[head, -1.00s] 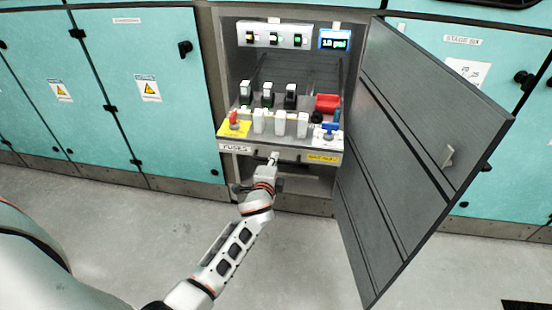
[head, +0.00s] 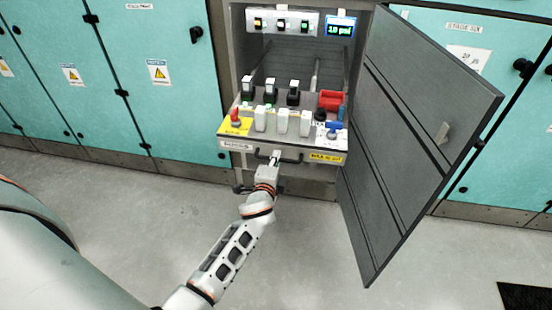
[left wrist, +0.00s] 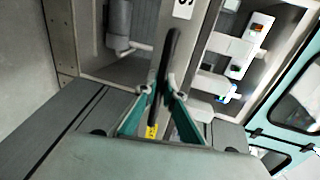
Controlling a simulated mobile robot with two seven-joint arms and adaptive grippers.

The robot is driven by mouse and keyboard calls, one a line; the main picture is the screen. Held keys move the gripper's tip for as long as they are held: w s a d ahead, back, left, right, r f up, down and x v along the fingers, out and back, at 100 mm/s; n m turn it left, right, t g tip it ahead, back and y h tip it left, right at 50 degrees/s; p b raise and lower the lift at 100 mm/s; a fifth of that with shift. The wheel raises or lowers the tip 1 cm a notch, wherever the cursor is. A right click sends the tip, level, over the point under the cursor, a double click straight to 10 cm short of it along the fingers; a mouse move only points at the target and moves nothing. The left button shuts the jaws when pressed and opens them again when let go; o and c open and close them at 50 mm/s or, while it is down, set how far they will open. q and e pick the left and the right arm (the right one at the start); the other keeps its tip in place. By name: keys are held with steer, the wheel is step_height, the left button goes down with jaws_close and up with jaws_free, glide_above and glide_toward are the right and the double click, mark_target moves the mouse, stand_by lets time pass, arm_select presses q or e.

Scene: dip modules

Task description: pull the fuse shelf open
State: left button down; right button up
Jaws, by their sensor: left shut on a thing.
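The fuse shelf (head: 297,148) is a grey drawer standing out of the open cabinet, with white and dark fuse blocks, a red knob and a red box on top. Its dark bar handle (head: 291,160) is on the front face. My left gripper (head: 274,158) is at this handle, in front of the shelf. In the left wrist view, the fingertips (left wrist: 157,90) close around the black handle (left wrist: 171,52). My right gripper is not in view.
The grey cabinet door (head: 410,140) stands open to the right. A lamp panel (head: 283,22) and a blue display (head: 340,27) are above the shelf. Teal cabinets (head: 160,100) flank it. The floor (head: 310,250) in front is clear.

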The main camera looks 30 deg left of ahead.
arm_select(q)
steer(key=c, duration=2.5)
jaws_free()
steer(key=shift+o, duration=0.4)
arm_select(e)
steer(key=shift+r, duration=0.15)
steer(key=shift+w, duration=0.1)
arm_select(q)
steer(key=shift+s, duration=0.15)
steer(key=v, duration=1.1)
steer(key=shift+s+d, duration=0.15)
steer(key=shift+s, duration=0.1)
